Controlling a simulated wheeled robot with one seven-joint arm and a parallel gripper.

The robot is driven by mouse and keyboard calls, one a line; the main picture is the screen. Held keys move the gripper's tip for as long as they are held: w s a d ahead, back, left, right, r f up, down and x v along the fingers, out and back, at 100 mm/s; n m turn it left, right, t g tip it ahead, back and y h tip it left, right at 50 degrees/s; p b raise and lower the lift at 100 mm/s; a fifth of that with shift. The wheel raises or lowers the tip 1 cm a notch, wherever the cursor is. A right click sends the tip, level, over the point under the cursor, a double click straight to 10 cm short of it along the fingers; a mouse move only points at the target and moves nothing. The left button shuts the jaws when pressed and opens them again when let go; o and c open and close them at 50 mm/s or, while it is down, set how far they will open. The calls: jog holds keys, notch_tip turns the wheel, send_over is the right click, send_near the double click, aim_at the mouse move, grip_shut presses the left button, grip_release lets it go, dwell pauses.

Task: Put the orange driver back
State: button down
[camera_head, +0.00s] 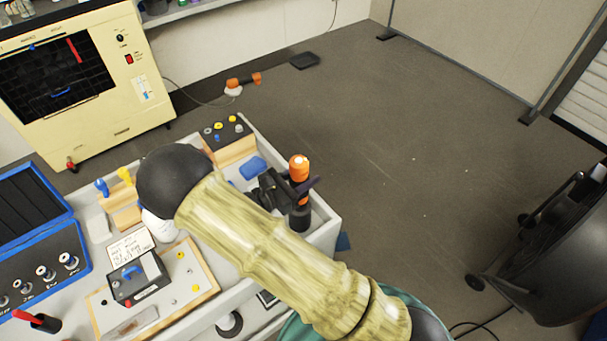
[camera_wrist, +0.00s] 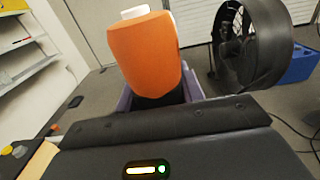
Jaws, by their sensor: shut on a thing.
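The orange driver (camera_head: 298,168) stands about upright at the right end of the white cart, with a dark part below its orange top. My gripper (camera_head: 296,190) is shut on it below the orange top. In the wrist view the orange driver (camera_wrist: 146,52) fills the upper middle, between the purple fingers of my gripper (camera_wrist: 158,98). My arm hides part of the cart. I cannot tell whether the driver's lower end touches the cart. A wooden rack (camera_head: 124,213) with blue and yellow handled tools stands left of my arm.
A wooden block with a dark top and knobs (camera_head: 228,136) and a blue item (camera_head: 253,168) are on the cart (camera_head: 327,232). A labelled black box (camera_head: 139,279) and an open blue case (camera_head: 35,250) lie left. A large black fan (camera_head: 560,250) stands right on open floor.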

jog(key=shift+f, duration=0.35)
jog(key=c, duration=0.8)
grip_release()
jog(key=b+v, duration=0.4)
jog(key=v, duration=1.3)
jog(key=shift+a, duration=0.15)
jog(key=shift+s, duration=0.1)
